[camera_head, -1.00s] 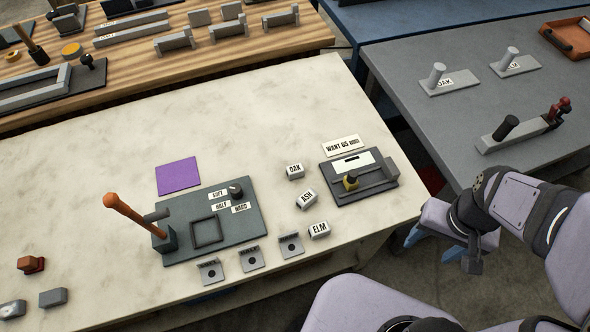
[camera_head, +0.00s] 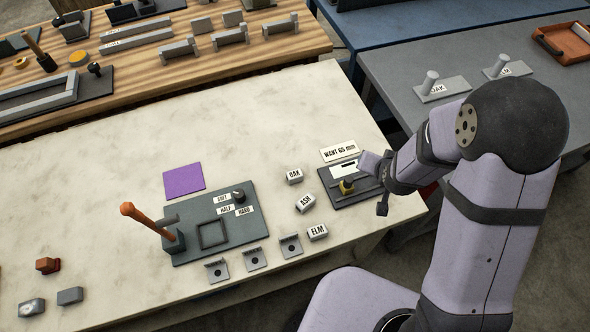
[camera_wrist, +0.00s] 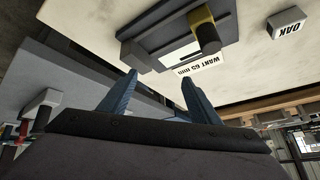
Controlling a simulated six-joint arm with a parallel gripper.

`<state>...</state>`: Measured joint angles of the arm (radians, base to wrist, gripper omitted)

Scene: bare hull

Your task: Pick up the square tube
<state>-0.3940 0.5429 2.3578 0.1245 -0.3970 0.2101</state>
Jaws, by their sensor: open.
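No piece can be told for certain as the square tube. A dark fixture (camera_head: 350,199) with a yellow-collared black knob (camera_head: 346,185) stands at the right end of the pale table. A grey bar lies along the fixture, partly hidden by my arm in the head view; I cannot tell whether it is a hollow tube. The fixture also shows at the top of the wrist view (camera_wrist: 130,48). My gripper (camera_wrist: 158,77) is open, its two blue fingers apart and pointing toward the fixture, with nothing between them.
A "WANT 65 mm" label (camera_head: 339,150) lies behind the fixture. Blocks marked OAK (camera_head: 294,176), ASH (camera_head: 306,203) and ELM (camera_head: 317,232) stand left of it. The table's back middle is clear.

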